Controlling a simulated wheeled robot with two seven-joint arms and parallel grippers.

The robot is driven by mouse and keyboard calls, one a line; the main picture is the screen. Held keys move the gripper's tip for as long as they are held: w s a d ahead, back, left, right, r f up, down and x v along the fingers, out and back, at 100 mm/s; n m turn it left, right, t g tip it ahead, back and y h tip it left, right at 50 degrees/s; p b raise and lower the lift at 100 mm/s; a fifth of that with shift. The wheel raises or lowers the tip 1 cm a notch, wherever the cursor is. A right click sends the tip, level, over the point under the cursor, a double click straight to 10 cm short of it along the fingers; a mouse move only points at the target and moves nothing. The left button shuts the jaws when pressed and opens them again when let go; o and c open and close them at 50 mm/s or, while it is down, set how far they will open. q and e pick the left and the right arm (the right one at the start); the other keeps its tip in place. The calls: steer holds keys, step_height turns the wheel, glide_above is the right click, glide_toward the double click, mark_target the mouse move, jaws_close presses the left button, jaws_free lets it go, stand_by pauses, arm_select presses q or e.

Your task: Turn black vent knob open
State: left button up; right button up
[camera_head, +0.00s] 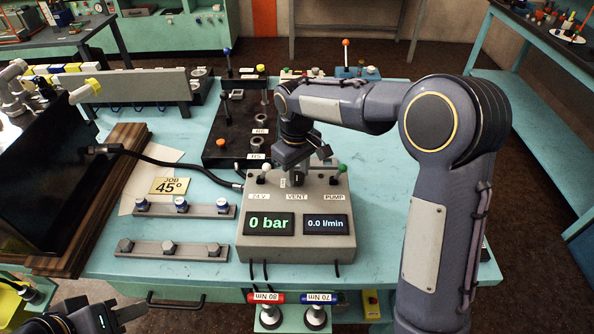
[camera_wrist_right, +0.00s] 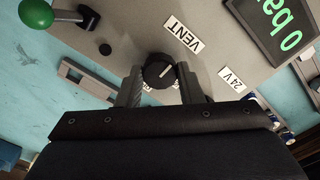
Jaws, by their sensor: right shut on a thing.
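The black vent knob (camera_wrist_right: 158,72) sits on the grey control box (camera_head: 296,242), below the VENT label in the right wrist view. It is round with a light pointer line. My right gripper (camera_head: 297,177) reaches down to the back of the box. In the right wrist view its two fingers (camera_wrist_right: 158,88) are closed around the knob, one on each side.
The box displays read 0 bar (camera_head: 269,223) and 0.0 l/min (camera_head: 328,224). A green-topped lever (camera_head: 342,168) stands close to the right of my right gripper, and a white-topped lever (camera_head: 266,168) to its left. A black hose (camera_head: 165,160) and fitting racks (camera_head: 172,250) lie left of the box.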

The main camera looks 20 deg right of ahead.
mark_target(297, 175)
steer(key=shift+r, duration=0.1)
steer(key=o, duration=1)
steer(key=shift+c, duration=0.2)
step_height(297, 175, up, 8)
steer(key=shift+f+b, duration=0.2)
steer(key=shift+b, duration=0.1)
